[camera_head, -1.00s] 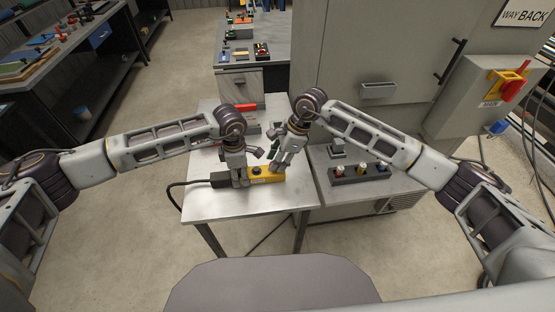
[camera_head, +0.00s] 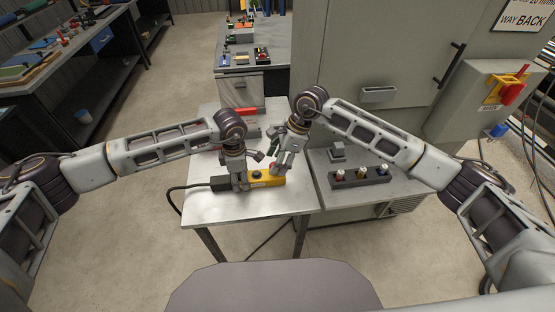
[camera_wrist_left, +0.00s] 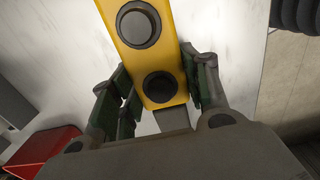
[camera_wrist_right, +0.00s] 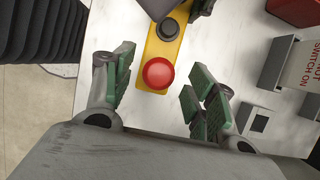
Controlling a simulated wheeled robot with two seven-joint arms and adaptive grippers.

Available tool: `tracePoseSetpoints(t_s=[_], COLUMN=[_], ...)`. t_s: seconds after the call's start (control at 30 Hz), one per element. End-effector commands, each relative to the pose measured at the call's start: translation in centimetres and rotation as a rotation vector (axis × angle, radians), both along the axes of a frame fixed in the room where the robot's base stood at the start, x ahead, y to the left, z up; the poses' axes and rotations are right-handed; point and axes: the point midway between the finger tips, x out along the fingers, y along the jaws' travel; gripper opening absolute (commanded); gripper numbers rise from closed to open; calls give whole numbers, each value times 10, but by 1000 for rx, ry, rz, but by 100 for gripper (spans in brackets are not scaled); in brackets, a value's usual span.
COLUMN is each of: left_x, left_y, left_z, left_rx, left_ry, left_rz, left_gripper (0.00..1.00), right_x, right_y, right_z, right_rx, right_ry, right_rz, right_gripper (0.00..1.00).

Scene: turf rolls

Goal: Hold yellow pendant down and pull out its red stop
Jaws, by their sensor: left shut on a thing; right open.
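The yellow pendant (camera_head: 268,181) lies on the light metal table, its dark cable end to the left. My left gripper (camera_head: 240,185) is shut on the pendant's left part; its green-padded fingers flank the yellow body (camera_wrist_left: 148,60) beside a dark button. The red stop (camera_wrist_right: 158,73) is a round mushroom button on the pendant, next to a dark button (camera_wrist_right: 168,30). My right gripper (camera_wrist_right: 160,82) is open above the red stop, with fingers on either side of it. I cannot tell whether they touch it. In the head view, the right gripper partly hides the pendant's right end.
A black block with several coloured knobs (camera_head: 360,177) stands on the grey surface at the right. A red object (camera_head: 246,112) and a grey box lie behind the grippers. A tall grey cabinet (camera_head: 385,60) stands behind. The table's front (camera_head: 240,208) is clear.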

Motion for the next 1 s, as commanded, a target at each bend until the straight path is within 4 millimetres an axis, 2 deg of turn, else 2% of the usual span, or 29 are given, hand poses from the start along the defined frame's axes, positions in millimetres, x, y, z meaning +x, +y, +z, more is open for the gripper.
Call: tracePoseSetpoints(t_s=[0.17, 0.37, 1.0], left_x=[0, 0, 0], left_y=[0, 0, -1], left_z=[0, 0, 0], left_rx=[1, 0, -1], left_ry=[1, 1, 0], left_rz=[-1, -1, -1], left_gripper=[8, 8, 8], right_x=[0, 1, 4], right_y=[-1, -7, -40], right_z=[2, 15, 96], right_rx=[-1, -1, 0], right_ry=[0, 0, -2], right_rz=[0, -1, -1], right_gripper=[56, 56, 56])
